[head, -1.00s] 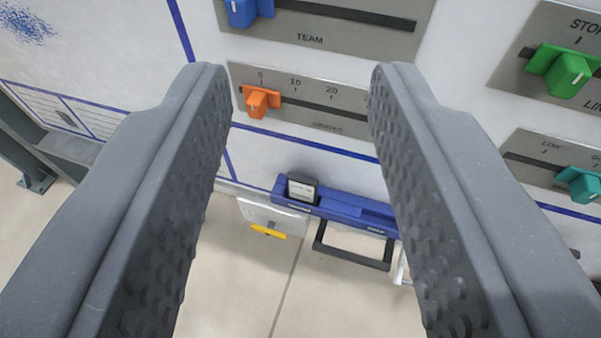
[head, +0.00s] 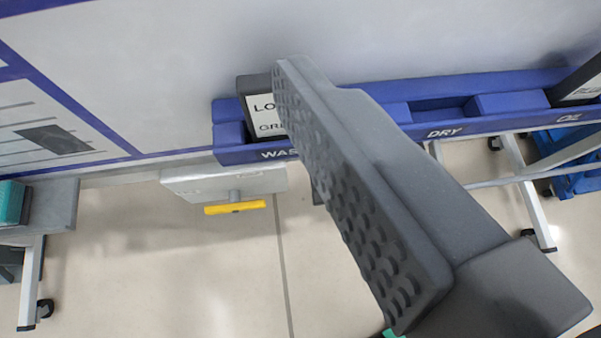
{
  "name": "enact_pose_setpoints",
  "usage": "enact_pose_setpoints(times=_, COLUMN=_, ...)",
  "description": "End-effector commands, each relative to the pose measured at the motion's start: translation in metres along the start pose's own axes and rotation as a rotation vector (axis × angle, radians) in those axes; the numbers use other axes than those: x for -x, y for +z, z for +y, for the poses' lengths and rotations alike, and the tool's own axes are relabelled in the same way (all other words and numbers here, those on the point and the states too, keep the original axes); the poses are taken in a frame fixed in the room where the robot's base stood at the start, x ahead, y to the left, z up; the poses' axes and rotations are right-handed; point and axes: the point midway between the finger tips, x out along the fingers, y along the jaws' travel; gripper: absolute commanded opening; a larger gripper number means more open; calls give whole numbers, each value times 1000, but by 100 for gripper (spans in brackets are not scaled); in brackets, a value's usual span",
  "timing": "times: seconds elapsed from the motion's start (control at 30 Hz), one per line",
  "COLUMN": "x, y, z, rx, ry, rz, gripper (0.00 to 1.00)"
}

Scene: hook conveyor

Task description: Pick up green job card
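A dark card holder with a white label (head: 262,112) stands in the blue rack (head: 230,153) at the slot marked "WAS...". Its label reads "LO..." and "GRE...", the rest hidden, so I take it as the green job card. My gripper (head: 288,78) shows only one finger, its studded pad facing left and bare. The other finger is out of view. The visible fingertip overlaps the card's right side; I cannot tell whether it touches. Nothing shows held against the pad.
The "DRY" slot (head: 440,104) looks empty. Another dark card (head: 583,88) sits at the rack's right end, its label partly cut off. A grey bracket with a yellow handle (head: 235,208) is below left. A grey ledge (head: 45,205) holds a teal item (head: 12,203).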

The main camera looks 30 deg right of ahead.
Motion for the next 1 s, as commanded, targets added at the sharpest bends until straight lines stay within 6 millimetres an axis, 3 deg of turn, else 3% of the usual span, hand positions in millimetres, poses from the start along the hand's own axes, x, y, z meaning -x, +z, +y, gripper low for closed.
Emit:
enact_pose_setpoints(times=0.03, x=-6, y=21, z=10, rx=12, ry=47, rz=-22, gripper=84)
enact_pose_setpoints(times=0.1, x=-12, y=42, z=25, rx=25, ry=109, rz=-30, gripper=84)
enact_pose_setpoints(times=0.3, x=-17, y=69, z=51, rx=53, ry=203, rz=-36, gripper=84)
enact_pose_setpoints(times=0.8, x=-83, y=72, z=67, rx=52, ry=210, rz=-34, gripper=84)
enact_pose_setpoints(times=1.0, x=-99, y=73, z=70, rx=52, ry=210, rz=-34, gripper=84)
